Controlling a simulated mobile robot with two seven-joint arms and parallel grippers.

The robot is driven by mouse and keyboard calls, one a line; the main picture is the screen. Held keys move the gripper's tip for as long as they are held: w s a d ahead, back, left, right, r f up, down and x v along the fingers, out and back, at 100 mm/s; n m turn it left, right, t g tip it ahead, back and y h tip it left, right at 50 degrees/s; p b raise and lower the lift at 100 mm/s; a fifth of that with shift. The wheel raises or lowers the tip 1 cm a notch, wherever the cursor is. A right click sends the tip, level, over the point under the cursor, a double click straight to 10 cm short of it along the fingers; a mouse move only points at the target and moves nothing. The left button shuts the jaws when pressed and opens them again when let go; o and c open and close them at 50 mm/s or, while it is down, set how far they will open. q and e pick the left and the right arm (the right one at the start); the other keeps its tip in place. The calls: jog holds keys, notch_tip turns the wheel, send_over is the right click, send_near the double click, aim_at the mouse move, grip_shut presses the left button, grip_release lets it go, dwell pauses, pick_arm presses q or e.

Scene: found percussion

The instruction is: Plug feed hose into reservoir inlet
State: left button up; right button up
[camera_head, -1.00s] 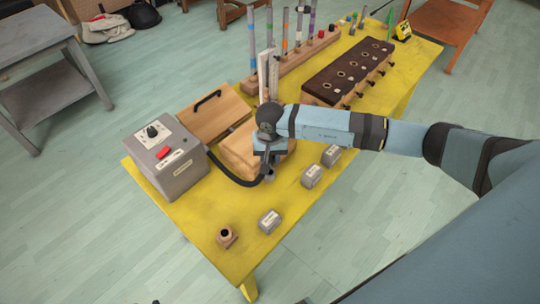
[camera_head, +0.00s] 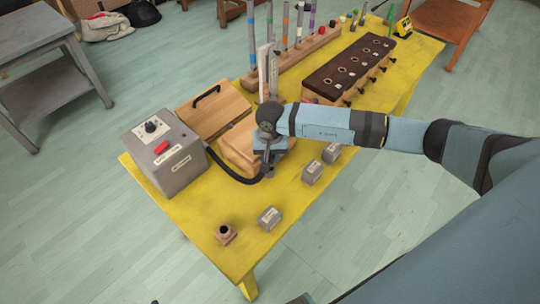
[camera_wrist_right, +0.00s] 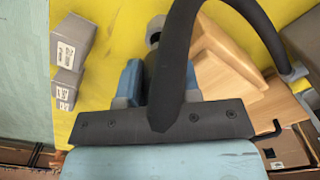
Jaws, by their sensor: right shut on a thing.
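The black feed hose (camera_head: 227,176) curves from the grey box with a red switch (camera_head: 165,156) to my right gripper (camera_head: 268,160). The right gripper is shut on the hose near its end; in the wrist view the hose (camera_wrist_right: 177,65) passes between the blue fingers (camera_wrist_right: 158,82) and ends in a grey tip (camera_wrist_right: 155,28). A pale wooden box (camera_head: 236,150), perhaps the reservoir, is close beside the gripper and partly hidden by it; it also shows in the wrist view (camera_wrist_right: 225,72). I cannot make out its inlet, nor whether the tip touches the box. My left gripper is not in view.
Several small grey labelled blocks (camera_head: 270,218) and a small wooden block with a dark hole (camera_head: 225,235) are on the yellow table (camera_head: 200,215). A hinged wooden board with a black handle (camera_head: 212,112), a tube rack (camera_head: 300,66) and a dark-topped block (camera_head: 350,70) stand behind. The near table end is mostly clear.

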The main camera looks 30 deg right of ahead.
jog(key=shift+b, duration=0.7)
dwell(1.3)
jog(key=shift+f+b, duration=1.75)
jog(key=o, duration=1)
jog(key=shift+s+r, duration=0.15)
jog(key=shift+a+r, duration=0.1)
jog(key=r, duration=0.9)
jog(key=r+b, duration=0.1)
jog(key=r, duration=0.3)
jog(key=shift+d+r, duration=0.3)
jog(key=shift+d, duration=0.05)
